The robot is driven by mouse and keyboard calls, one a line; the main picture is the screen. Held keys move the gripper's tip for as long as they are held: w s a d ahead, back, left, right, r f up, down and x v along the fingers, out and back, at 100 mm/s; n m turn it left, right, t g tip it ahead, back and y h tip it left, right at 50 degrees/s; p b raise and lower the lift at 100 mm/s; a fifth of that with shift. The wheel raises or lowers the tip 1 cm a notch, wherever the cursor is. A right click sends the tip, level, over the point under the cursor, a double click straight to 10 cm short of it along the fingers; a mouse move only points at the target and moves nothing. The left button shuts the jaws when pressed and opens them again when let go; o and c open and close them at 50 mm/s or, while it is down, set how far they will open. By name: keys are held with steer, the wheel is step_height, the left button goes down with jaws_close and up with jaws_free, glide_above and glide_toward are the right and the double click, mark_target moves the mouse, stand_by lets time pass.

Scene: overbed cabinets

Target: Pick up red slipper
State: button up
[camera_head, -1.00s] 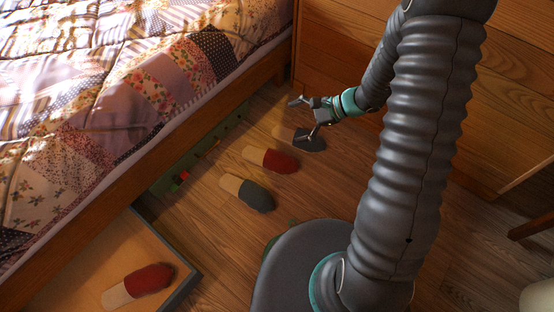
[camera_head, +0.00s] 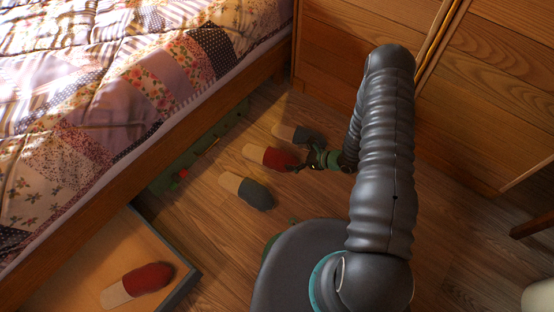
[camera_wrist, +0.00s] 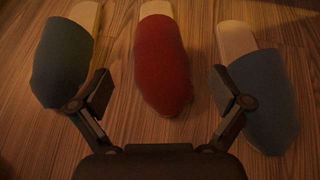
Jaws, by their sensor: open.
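A red slipper (camera_head: 272,157) with a pale insole lies on the wooden floor between two dark grey slippers. It also shows in the wrist view (camera_wrist: 163,65), toe toward me, ahead of and between my open fingers. My gripper (camera_head: 300,166) is low at the red slipper's toe end; in the wrist view my gripper (camera_wrist: 166,100) is open and empty. Whether a finger touches the slipper cannot be told. Another red slipper (camera_head: 147,279) lies in the open drawer at the lower left.
One grey slipper (camera_head: 248,192) lies nearer my base, another grey slipper (camera_head: 299,134) farther off. The bed (camera_head: 120,90) with a patchwork quilt stands left, over a green strip (camera_head: 190,160). The open drawer (camera_head: 60,285) juts out below it. A wooden cabinet (camera_head: 340,60) stands behind.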

mark_target(275, 155)
steer(key=x, duration=0.5)
steer(key=shift+a, duration=0.1)
steer(key=b+x, duration=0.1)
steer(key=x, duration=0.3)
steer(key=shift+s+a, duration=0.15)
steer(key=shift+a, duration=0.1)
steer(key=shift+w+a+f, duration=0.3)
steer(key=shift+a+f, duration=0.05)
steer(key=shift+a, duration=0.15)
steer(key=c, duration=1)
